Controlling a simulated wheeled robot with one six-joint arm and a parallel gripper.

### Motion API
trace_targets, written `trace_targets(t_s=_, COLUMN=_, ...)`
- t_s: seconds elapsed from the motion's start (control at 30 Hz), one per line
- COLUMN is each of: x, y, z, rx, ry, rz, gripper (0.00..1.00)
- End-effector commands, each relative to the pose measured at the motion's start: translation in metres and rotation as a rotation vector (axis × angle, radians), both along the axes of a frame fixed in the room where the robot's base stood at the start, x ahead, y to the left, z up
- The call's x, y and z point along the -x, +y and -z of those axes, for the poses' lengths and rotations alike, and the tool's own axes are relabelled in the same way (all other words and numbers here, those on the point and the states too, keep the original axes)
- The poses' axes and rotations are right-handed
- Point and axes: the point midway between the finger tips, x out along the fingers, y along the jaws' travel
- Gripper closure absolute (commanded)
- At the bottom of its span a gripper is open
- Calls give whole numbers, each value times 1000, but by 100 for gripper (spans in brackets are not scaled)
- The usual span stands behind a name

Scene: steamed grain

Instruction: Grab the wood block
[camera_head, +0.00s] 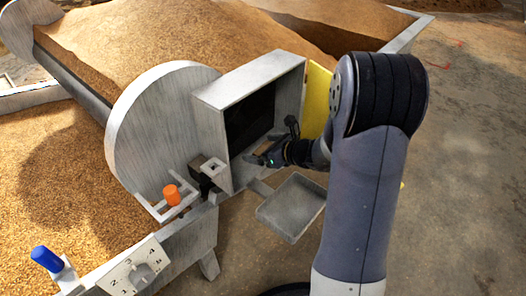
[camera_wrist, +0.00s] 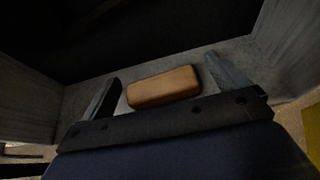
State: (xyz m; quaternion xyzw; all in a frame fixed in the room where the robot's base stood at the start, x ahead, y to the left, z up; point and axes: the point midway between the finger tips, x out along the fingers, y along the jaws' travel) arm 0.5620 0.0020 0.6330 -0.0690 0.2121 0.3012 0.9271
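The wood block (camera_wrist: 163,87) is an orange-brown, round-edged piece lying on the grey floor of a box, seen in the wrist view. My gripper (camera_wrist: 162,69) is open, with one finger to the left of the block and one to its right. Gaps show between the block and both fingers. In the head view my gripper (camera_head: 268,156) is at the lower front opening of the grey box (camera_head: 210,100).
A yellow panel (camera_head: 317,100) stands at the box's right side. A shallow grey tray (camera_head: 291,206) sits below the opening. An orange knob (camera_head: 172,195), a blue knob (camera_head: 46,258) and a numbered dial (camera_head: 140,274) are at the left. Grain heaps lie behind; bare floor is at the right.

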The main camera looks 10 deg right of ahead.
Motion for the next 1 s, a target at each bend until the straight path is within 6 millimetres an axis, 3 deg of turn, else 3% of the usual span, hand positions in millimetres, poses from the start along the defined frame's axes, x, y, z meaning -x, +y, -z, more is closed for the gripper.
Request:
trace_targets(t_s=0.57, x=0, y=0, z=0, rx=0, ry=0, rz=0, gripper=53)
trace_targets(t_s=0.83, x=0, y=0, z=-4, rx=0, ry=-1, rz=0, gripper=53)
trace_targets(t_s=1.0, x=0, y=0, z=-32, rx=3, ry=-5, rz=0, gripper=53)
